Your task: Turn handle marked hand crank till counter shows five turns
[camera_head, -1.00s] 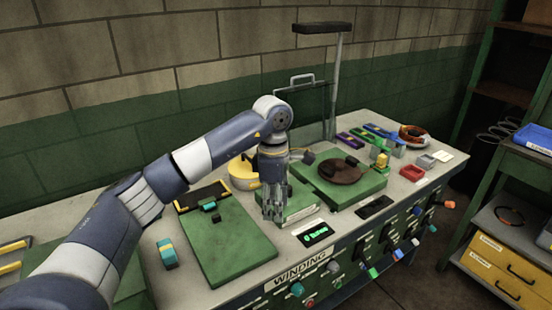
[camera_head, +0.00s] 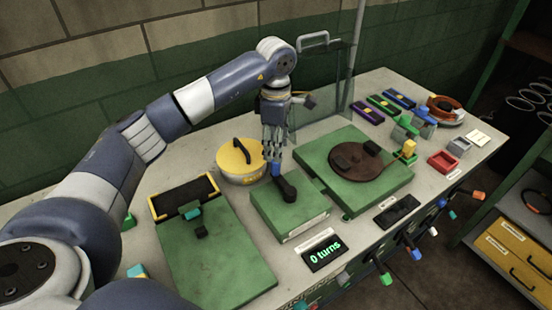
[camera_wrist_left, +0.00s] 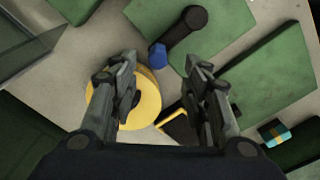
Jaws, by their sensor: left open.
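The hand crank is a black arm (camera_head: 287,190) on a green box (camera_head: 302,214), with an upright blue grip (camera_head: 276,169) at its far end. A pale label on the box's front is too small to read. The counter (camera_head: 324,253) in front reads "0 turns". My left gripper (camera_head: 273,160) points down over the blue grip. In the left wrist view the fingers of my left gripper (camera_wrist_left: 160,64) are apart, with the blue grip (camera_wrist_left: 158,55) between or just beyond their tips; contact is unclear. My right gripper is out of view.
A yellow round container (camera_head: 239,164) stands close left of the gripper. A green box with a dark disc (camera_head: 352,164) is at right, a green board (camera_head: 218,260) at left. A clear upright panel (camera_head: 322,92) stands behind. Coloured knobs (camera_head: 385,277) line the bench front.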

